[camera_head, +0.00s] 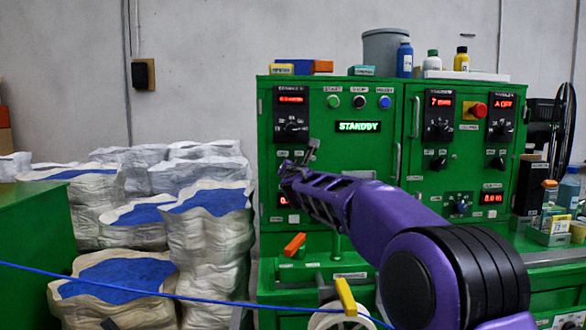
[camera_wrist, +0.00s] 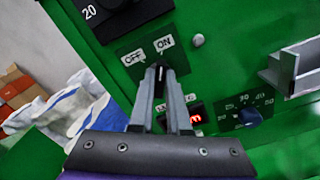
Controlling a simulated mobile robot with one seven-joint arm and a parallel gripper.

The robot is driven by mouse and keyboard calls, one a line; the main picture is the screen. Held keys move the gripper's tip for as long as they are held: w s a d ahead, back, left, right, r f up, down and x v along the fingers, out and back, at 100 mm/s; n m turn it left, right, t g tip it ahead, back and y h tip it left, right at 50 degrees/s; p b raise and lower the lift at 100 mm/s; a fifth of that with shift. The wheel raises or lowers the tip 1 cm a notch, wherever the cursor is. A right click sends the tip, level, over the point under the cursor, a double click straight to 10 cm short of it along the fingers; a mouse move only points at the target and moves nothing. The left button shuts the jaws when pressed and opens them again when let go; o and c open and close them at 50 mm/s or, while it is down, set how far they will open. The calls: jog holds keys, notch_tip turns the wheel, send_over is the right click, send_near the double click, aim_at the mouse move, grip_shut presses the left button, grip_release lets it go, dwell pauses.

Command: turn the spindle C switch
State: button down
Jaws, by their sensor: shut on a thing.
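The green control cabinet (camera_head: 331,101) fills the middle of the head view. My gripper (camera_head: 287,169) is at the lower left of its front panel. In the wrist view my gripper (camera_wrist: 160,74) is shut on a small dark switch (camera_wrist: 160,82), just below an OFF label (camera_wrist: 133,57) and an ON label (camera_wrist: 163,43). The switch is mostly covered by the fingers, and its exact setting is hard to tell. I cannot read a spindle C marking in either view.
A red display (camera_wrist: 195,118) and a blue knob (camera_wrist: 249,116) are right of the fingers. A larger black dial (camera_head: 291,129) sits above. White sacks (camera_head: 209,240) stand left of the cabinet. A blue cable (camera_head: 150,292) crosses the foreground.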

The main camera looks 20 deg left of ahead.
dwell(0.4)
jog(key=c, duration=0.9)
grip_release()
jog(key=v, duration=1.7)
jog(key=shift+s+d, duration=0.1)
jog(key=shift+s, duration=0.1)
jog(key=shift+w, duration=0.1)
